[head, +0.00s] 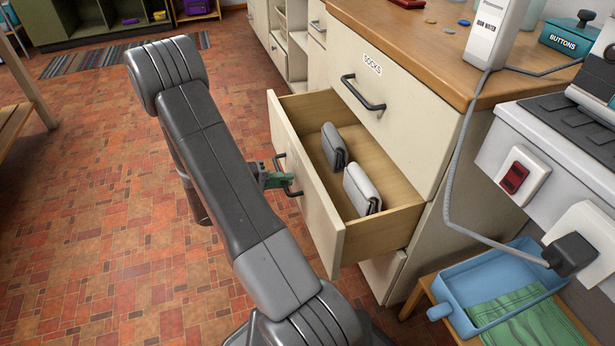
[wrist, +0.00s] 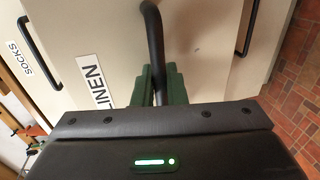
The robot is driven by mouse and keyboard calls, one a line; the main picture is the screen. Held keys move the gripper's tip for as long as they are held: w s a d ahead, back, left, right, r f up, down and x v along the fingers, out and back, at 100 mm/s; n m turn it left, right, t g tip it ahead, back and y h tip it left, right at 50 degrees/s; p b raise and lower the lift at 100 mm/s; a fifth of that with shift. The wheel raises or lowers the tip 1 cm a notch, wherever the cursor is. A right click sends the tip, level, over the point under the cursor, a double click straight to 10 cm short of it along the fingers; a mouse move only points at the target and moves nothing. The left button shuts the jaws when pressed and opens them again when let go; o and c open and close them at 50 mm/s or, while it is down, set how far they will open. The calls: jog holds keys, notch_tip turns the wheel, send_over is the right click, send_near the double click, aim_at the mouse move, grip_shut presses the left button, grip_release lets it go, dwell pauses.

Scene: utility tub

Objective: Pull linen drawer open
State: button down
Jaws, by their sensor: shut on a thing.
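The linen drawer (head: 310,215) stands pulled out of the cream cabinet in the head view. My arm hides part of the area left of the drawer front in the head view.
The SOCKS drawer (head: 385,105) above is closed, with its own handle (head: 362,92). A blue tray (head: 460,290) with green cloth sits on a low wooden stand at the lower right. A grey cable hangs near the counter's right end. The tiled floor (head: 100,230) to the left is clear.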

jog(key=f+v, duration=0.3)
jog(key=v, duration=1.1)
jog(key=shift+a, duration=0.45)
jog(key=shift+s, duration=0.15)
jog(key=c, duration=1.6)
grip_release()
jog(key=p+v, duration=0.3)
jog(key=v, duration=1)
jog(key=shift+a, duration=0.35)
